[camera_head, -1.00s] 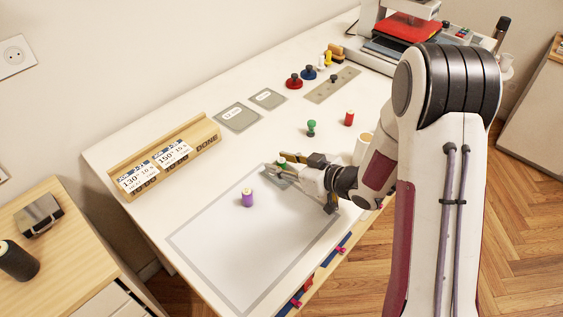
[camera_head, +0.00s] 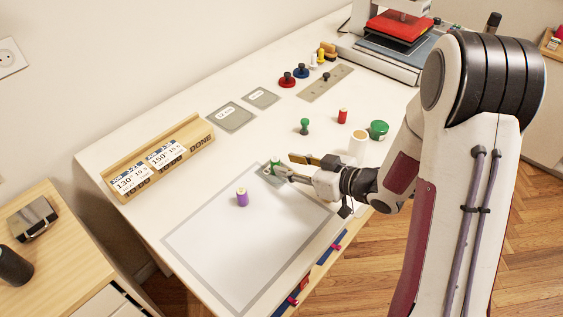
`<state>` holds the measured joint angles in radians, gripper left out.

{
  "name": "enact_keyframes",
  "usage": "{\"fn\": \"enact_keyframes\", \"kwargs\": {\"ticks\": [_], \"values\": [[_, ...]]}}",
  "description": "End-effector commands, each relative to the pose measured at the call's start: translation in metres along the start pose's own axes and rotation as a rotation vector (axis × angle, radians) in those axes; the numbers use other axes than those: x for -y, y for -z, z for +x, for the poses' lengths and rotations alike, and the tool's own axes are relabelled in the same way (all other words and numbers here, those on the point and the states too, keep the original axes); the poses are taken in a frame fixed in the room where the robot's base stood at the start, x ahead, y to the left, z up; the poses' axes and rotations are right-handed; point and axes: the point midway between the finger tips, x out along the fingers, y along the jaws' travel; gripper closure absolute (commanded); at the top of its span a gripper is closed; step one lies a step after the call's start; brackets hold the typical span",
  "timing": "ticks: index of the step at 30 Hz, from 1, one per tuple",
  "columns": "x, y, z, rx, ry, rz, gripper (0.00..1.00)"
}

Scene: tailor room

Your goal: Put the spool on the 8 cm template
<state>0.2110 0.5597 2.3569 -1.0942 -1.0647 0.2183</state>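A small green spool-like thing (camera_head: 275,162) stands at the far corner of the mat. A small grey patch shows around its foot, possibly a template; its edges are partly hidden by my gripper. My gripper (camera_head: 284,164) is low over the mat just right of the green thing. Its two fingers look spread, and I see nothing held. Two grey labelled templates, a larger one (camera_head: 231,117) and a smaller one (camera_head: 261,98), lie at the back of the table; their labels are too small to read surely. A purple spool (camera_head: 242,198) stands on the mat and a red spool (camera_head: 342,117) farther back.
A grey-bordered mat (camera_head: 215,250) covers the near table. A wooden card rack (camera_head: 160,160) stands left. A green stamp-like piece (camera_head: 305,127), a white cup (camera_head: 359,144) and a green round container (camera_head: 378,130) stand near my arm. A heat press (camera_head: 397,35) stands at the back right.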

Motion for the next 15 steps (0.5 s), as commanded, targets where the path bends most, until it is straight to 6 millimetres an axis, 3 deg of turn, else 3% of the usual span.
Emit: {"fn": "enact_keyframes", "kwargs": {"ticks": [9,15], "values": [[-0.001,0.0,-0.04,-0.001,-0.003,0.0,0.68],[-0.001,0.0,-0.056,0.0,-0.001,-0.001,0.68]]}}
